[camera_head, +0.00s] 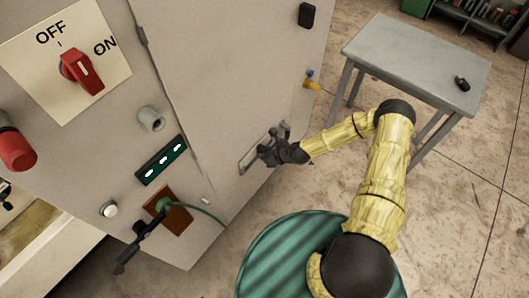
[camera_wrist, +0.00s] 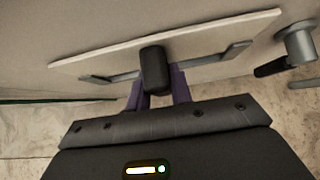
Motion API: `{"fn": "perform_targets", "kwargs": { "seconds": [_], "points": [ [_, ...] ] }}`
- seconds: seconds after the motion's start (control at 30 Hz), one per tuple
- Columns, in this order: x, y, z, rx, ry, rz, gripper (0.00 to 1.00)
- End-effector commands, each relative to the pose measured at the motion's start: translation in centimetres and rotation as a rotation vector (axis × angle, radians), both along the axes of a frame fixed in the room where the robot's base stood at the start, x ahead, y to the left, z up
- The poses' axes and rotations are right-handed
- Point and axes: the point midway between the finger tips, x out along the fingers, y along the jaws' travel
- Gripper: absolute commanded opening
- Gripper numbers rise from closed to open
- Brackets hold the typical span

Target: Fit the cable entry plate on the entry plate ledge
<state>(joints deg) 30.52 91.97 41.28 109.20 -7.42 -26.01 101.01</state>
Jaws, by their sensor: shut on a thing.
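In the wrist view the cable entry plate (camera_wrist: 215,32) appears as a thin pale panel lying along the cabinet face, tilted in the picture. A grey strip (camera_wrist: 97,79) with bent ends crosses its lower part; I cannot tell whether it belongs to the plate or to the entry plate ledge. My gripper (camera_wrist: 158,88) has its purple fingers shut on a black knob (camera_wrist: 153,66) in front of the panel. In the head view my gripper (camera_head: 268,156) is at the lower cabinet door, against the pale plate (camera_head: 246,158). The seating of the plate's edges is hidden.
A grey cylindrical fitting with a dark lever (camera_wrist: 297,43) stands just right of the plate. The cabinet (camera_head: 235,75) carries a red switch (camera_head: 80,70) and a cable plug (camera_head: 165,205). A grey table (camera_head: 415,60) stands back right; floor between is clear.

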Motion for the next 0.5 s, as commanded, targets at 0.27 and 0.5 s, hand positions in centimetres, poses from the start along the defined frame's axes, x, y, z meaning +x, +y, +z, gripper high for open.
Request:
{"fn": "perform_targets", "kwargs": {
  "seconds": [0.27,0.5],
  "points": [
    [0.03,-0.01,-0.62,0.000,0.000,0.000,0.00],
    [0.04,-0.02,-1.10,0.000,-0.001,-0.001,0.00]
  ]
}}
